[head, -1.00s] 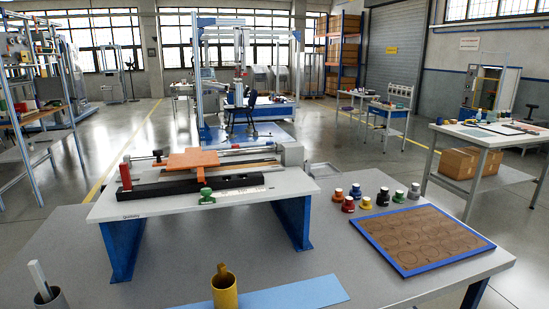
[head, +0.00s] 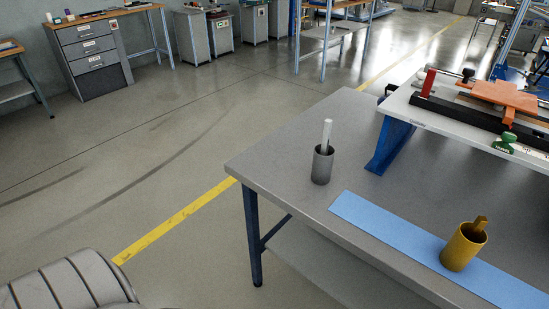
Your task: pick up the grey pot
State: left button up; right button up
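The grey pot (head: 322,166) stands upright near the left end of the grey table (head: 290,171) in the head view. A pale grey-white stick (head: 327,134) rises out of it. A yellow pot (head: 463,248) with a yellow-brown piece (head: 480,225) sticking out of it stands on the right part of a blue strip. Neither of my grippers shows. A ribbed grey part at the lower left appears to be part of my arm, well apart from the grey pot.
The blue strip (head: 390,233) lies in front of the grey pot. A white raised platform (head: 440,124) on blue legs carries an orange and black device (head: 500,96) at the right. Open floor (head: 130,170) lies left of the table. Drawers (head: 90,54) stand far back.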

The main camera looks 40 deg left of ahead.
aim_at(321, 166)
jog(key=u, duration=0.8)
jog(key=j, duration=0.25)
